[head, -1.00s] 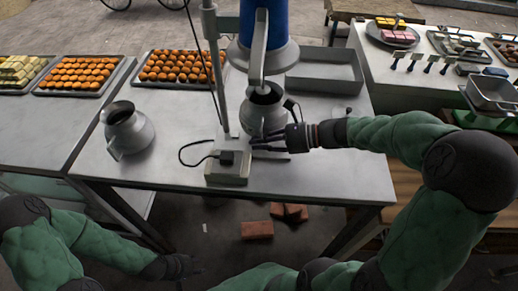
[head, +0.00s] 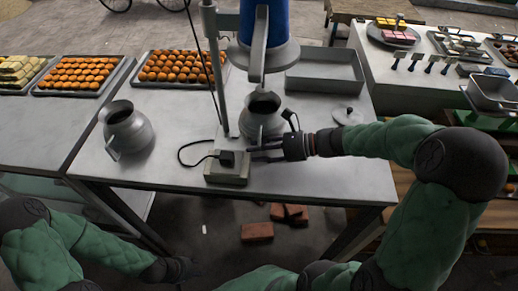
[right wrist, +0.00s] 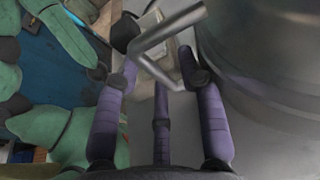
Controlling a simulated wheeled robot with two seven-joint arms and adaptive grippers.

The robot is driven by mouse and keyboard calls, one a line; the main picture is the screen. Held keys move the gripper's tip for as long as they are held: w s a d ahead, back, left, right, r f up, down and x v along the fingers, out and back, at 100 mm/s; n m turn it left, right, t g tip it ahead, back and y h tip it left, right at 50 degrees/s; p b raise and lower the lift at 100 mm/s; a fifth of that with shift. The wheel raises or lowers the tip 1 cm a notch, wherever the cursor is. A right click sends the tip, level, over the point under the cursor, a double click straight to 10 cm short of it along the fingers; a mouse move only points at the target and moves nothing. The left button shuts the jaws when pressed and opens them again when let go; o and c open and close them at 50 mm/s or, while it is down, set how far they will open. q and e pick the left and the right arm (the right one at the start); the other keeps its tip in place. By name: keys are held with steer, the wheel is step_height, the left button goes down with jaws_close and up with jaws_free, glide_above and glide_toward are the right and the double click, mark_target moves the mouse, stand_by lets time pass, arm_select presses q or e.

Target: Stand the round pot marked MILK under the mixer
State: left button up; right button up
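One round grey metal pot (head: 252,121) is under the mixer (head: 277,55), its dark mouth below the mixer head. A second, similar pot (head: 133,137) stands upright at the left of the table. I cannot read a MILK mark on either. My right gripper (head: 272,136) is beside the near right side of the pot under the mixer. In the right wrist view its purple fingers (right wrist: 160,80) are spread, with the pot's bent handle (right wrist: 165,38) at their tips and the pot wall (right wrist: 270,70) to the right. My left gripper (head: 182,269) is low, below the table front, its fingers unclear.
Trays of orange buns (head: 183,68), an empty metal tray (head: 325,75) and a small lid (head: 347,117) are on the table. The front right of the table is bare.

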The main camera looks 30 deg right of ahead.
steer(key=shift+d+r, duration=0.1)
steer(key=shift+r, duration=0.1)
steer(key=p+v, duration=0.1)
steer(key=v, duration=1)
steer(key=shift+s+d, duration=0.2)
steer(key=shift+d, duration=0.15)
